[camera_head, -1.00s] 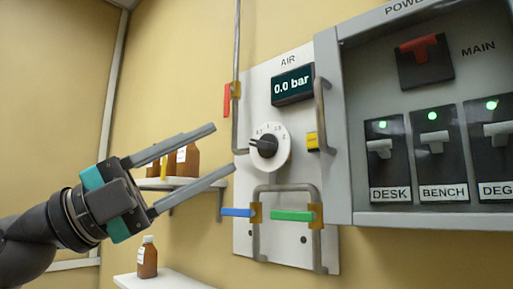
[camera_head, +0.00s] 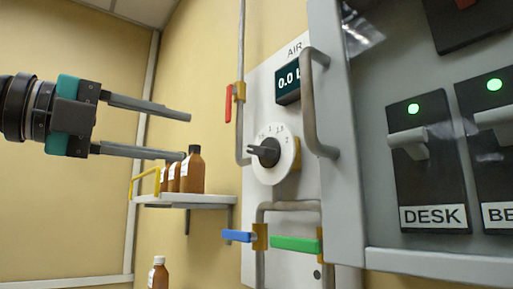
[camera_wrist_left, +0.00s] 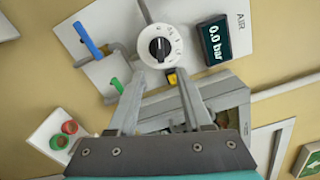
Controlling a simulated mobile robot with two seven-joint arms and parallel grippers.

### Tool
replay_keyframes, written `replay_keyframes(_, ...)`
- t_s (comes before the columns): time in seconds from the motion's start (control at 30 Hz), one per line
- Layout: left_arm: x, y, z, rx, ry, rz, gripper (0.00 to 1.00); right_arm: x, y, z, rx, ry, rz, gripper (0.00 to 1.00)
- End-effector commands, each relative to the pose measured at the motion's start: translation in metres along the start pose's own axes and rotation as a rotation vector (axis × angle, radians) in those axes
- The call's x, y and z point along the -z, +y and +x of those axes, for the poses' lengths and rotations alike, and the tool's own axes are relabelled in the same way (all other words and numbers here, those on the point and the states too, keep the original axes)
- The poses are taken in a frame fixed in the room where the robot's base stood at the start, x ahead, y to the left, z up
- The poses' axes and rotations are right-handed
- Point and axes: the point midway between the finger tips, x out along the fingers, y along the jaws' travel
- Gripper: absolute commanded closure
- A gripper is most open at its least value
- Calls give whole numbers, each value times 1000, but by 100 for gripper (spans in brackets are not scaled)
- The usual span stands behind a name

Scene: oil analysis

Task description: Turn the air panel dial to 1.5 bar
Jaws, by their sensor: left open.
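The air panel (camera_head: 258,215) is a pale plate on the yellow wall. Its dial (camera_head: 290,163) is a white disc with printed numbers and a black knob (camera_head: 265,152). In the left wrist view the dial (camera_wrist_left: 148,35) lies beyond the fingertips of my left gripper (camera_wrist_left: 159,80). My right gripper is not in view.
A red lever (camera_head: 228,103), a blue lever (camera_head: 237,236) and a green lever (camera_head: 294,244) sit on pipes around the dial. A grey power cabinet (camera_head: 345,200) juts out at right. A shelf (camera_head: 210,199) with brown bottles (camera_head: 194,172) is below my left gripper.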

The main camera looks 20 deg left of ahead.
Motion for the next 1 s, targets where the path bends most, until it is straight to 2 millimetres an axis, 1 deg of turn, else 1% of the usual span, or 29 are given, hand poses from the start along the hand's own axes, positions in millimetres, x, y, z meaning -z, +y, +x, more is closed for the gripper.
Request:
replay_keyframes(0.03, 1, -1, 11, -1, 6, 1, 50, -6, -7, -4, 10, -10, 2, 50)
replay_keyframes(0.07, 1, -1, 17, -3, 6, 1, 50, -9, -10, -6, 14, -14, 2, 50)
replay_keyframes(0.17, 2, -2, 40, -1, 8, 1, 50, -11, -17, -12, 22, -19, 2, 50)
replay_keyframes(0.4, 1, -2, 91, -1, 7, 0, 50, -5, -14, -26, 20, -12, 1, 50)
replay_keyframes(0.5, 1, -2, 107, -1, 7, 0, 50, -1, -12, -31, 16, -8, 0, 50)
replay_keyframes(0.6, 1, -2, 120, 0, 6, -1, 50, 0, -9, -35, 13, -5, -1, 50)
replay_keyframes(0.7, 1, -1, 127, 2, 5, 1, 50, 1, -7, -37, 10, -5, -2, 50)
replay_keyframes(0.8, 2, 0, 131, 1, 5, 1, 50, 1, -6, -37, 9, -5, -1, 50)
replay_keyframes(1.0, 2, 0, 131, 1, 5, 0, 50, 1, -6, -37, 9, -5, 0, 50)
